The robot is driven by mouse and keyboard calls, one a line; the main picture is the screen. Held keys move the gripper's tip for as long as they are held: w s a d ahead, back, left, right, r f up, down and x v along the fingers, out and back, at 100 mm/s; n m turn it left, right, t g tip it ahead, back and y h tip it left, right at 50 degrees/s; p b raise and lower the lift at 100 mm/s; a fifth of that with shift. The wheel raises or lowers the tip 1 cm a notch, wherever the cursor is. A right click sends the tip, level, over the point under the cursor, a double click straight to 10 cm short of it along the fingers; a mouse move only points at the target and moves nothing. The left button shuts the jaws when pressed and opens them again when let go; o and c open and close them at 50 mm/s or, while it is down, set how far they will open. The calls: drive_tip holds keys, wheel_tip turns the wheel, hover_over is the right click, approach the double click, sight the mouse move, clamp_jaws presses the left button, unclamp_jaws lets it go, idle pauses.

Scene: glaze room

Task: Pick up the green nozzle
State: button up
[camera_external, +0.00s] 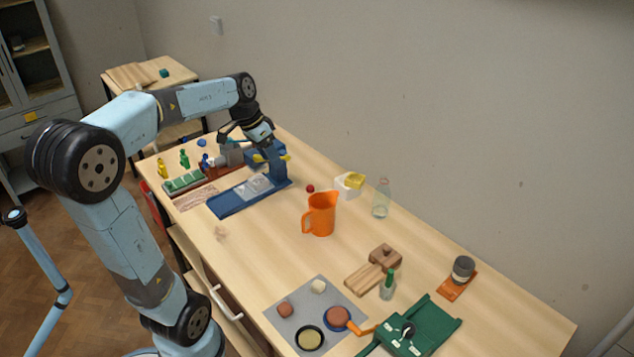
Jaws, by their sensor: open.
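A small upright green piece (184,158), which looks like the green nozzle, stands at the far left of the long table. It is between a similar yellow piece (162,168) and a small blue piece (205,160). My gripper (247,138) is open, above the far part of the table, to the right of the green piece and apart from it. It hangs near the top of a blue press-like stand (272,165). No object shows between its fingers, though their tips are small and partly hard to make out.
A green-and-white tray (185,183) lies in front of the small pieces. A grey-and-red device (230,156) stands between them and my gripper. An orange jug (320,214), a clear bottle (381,198) and a green machine (425,328) are nearer. The table's middle has free room.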

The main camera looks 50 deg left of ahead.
drive_tip(key=w+a+f+m+t+h, duration=0.1)
drive_tip(key=w+a+f, duration=0.1)
drive_tip(key=a, duration=0.9)
drive_tip(key=w+a+f+t+h, duration=0.1)
drive_tip(key=w+a+f, duration=0.1)
drive_tip(key=a, duration=0.9)
drive_tip(key=w+a+f+m+t+h, duration=0.1)
drive_tip(key=w+a+f, duration=0.1)
drive_tip(key=a, duration=0.9)
drive_tip(key=m+t, duration=0.1)
drive_tip(key=t, duration=0.5)
approach(181, 150)
drive_tip(key=x, duration=0.4)
drive_tip(key=a+x, duration=0.1)
drive_tip(key=x, duration=0.2)
drive_tip(key=shift+w+d+f, duration=0.1)
drive_tip(key=shift+w+f, duration=0.05)
drive_tip(key=shift+f, duration=0.2)
drive_tip(key=shift+m, duration=0.3)
drive_tip(key=shift+d+r+x, duration=0.15)
drive_tip(key=shift+x, duration=1.15)
drive_tip(key=shift+d+r+x, duration=0.15)
drive_tip(key=shift+x, duration=1.15)
drive_tip(key=shift+c, duration=0.3)
clamp_jaws()
